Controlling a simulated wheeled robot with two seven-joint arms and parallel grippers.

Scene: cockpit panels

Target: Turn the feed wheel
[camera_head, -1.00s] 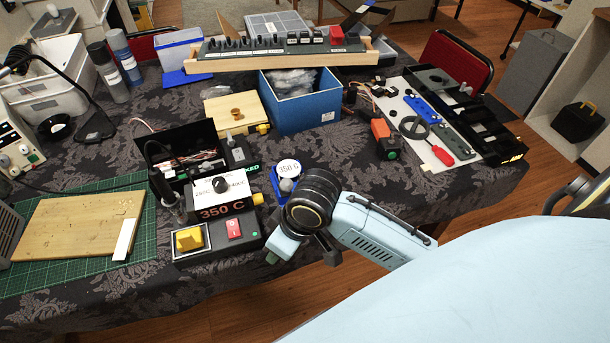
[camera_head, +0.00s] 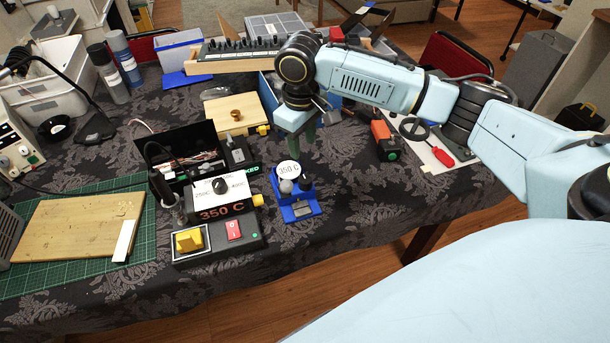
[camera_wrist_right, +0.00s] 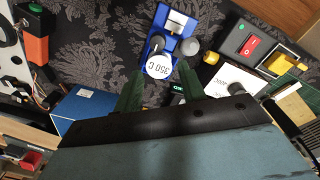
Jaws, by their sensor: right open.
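I cannot tell for sure which part is the feed wheel. My left gripper is out of view.
Cloth right of the stand is clear.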

